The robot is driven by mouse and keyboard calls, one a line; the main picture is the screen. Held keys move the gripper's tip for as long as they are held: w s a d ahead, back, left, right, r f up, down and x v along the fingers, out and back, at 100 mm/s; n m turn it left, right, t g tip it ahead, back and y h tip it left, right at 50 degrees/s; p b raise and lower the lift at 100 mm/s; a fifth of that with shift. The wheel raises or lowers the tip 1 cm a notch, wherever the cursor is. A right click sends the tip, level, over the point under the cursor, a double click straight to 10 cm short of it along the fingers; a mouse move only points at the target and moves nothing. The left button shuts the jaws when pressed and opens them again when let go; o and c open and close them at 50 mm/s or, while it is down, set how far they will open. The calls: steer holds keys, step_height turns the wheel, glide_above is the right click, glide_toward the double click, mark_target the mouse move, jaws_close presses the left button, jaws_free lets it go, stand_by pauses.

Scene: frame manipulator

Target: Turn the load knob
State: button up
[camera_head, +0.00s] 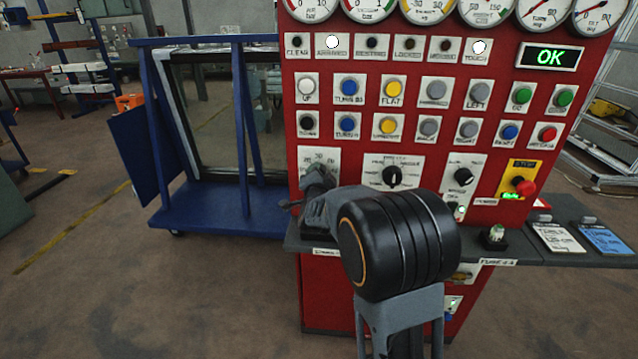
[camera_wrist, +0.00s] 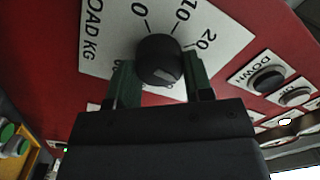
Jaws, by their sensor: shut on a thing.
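The load knob (camera_wrist: 160,58) is a round black knob on a white plate (camera_wrist: 105,30) marked "LOAD KG" with numbers around it. In the wrist view my gripper (camera_wrist: 160,82) has its two greenish fingers on either side of the knob, shut on it. A light mark shows on the knob's lower side. In the head view my gripper and arm reach the load plate (camera_head: 318,157) at the panel's left, and they hide the knob there.
The red panel (camera_head: 345,115) carries gauges, lamps, several buttons, a black mode knob (camera_head: 392,176) and a red stop button (camera_head: 524,186). A grey shelf (camera_head: 560,257) juts out below, holding two cards. A blue rack (camera_head: 215,208) with a glass pane stands at left.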

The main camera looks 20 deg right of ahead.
steer(key=shift+f+m+h+b, duration=0.15)
steer(key=shift+m+h+b, duration=0.1)
steer(key=shift+m+b, duration=3.65)
steer(key=shift+f+m+h+b, duration=0.15)
steer(key=shift+m+h+b, duration=0.1)
steer(key=shift+m+b, duration=3.6)
steer(key=shift+n+b, duration=0.65)
steer(key=shift+b, duration=0.45)
steer(key=o, duration=0.9)
steer(key=p+v, duration=0.1)
steer(key=v, duration=1.2)
steer(key=shift+s+a+f+p, duration=0.1)
steer(key=shift+s+a+p, duration=0.1)
steer(key=shift+s+p, duration=0.15)
